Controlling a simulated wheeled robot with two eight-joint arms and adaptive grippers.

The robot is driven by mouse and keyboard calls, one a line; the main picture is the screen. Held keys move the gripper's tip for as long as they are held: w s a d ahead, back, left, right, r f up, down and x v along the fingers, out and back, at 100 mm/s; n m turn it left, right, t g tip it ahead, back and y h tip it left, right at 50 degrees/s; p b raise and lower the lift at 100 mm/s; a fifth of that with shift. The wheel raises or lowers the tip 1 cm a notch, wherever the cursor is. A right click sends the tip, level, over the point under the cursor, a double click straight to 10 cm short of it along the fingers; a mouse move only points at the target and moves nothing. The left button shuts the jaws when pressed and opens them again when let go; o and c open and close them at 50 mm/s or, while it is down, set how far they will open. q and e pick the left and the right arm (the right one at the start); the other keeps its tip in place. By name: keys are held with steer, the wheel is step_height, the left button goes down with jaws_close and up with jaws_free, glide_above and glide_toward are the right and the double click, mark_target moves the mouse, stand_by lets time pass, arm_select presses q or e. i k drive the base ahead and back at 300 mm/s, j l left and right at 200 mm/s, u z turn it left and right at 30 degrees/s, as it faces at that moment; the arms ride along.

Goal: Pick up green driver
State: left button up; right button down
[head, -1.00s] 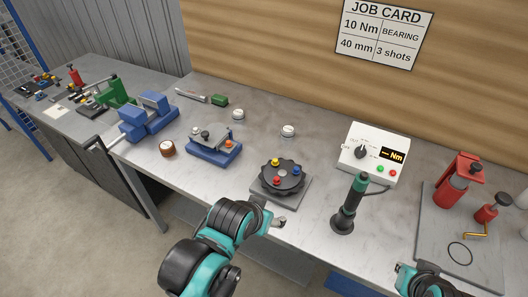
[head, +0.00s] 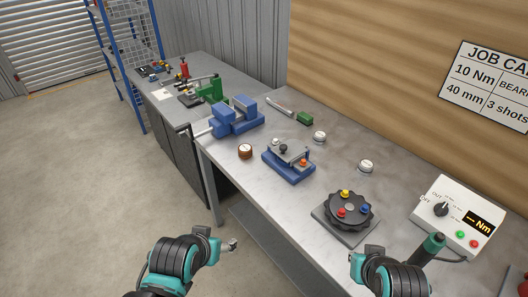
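The green-topped black driver (head: 432,245) stands upright at the bench's front right, beside the torque meter. Its lower part is hidden behind my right arm. My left gripper (head: 231,245) is in front of the bench, over the floor, well to the left of the driver. Its small grey fingertips show, but their opening is too small to judge. My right gripper (head: 368,252) is left of the driver, near the bench's front edge. Its fingers are not clear, and nothing shows in it.
A black rotary fixture (head: 349,212) with coloured knobs sits left of the torque meter (head: 460,216). A blue fixture (head: 289,161), brown round piece (head: 245,151), blue vise (head: 237,117) and green block (head: 305,118) lie farther left. Open floor lies left of the bench (head: 320,177).

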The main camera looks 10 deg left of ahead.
mark_target(431, 246)
steer(key=i+j+z, duration=0.15)
steer(key=j, duration=0.25)
steer(key=i+j+z, duration=0.15)
steer(key=i+j, duration=0.2)
steer(key=i+j+z, duration=0.15)
steer(key=j, duration=0.35)
steer(key=i+z, duration=0.1)
steer(key=z, duration=2.1)
steer(key=l+u, duration=0.3)
steer(key=l, duration=0.2)
steer(key=l+u, duration=0.3)
steer(key=l, duration=0.15)
steer(key=l+u, duration=0.3)
steer(key=l, duration=0.15)
steer(key=k+l+u, duration=0.3)
steer(key=l, duration=0.15)
steer(key=i, duration=0.1)
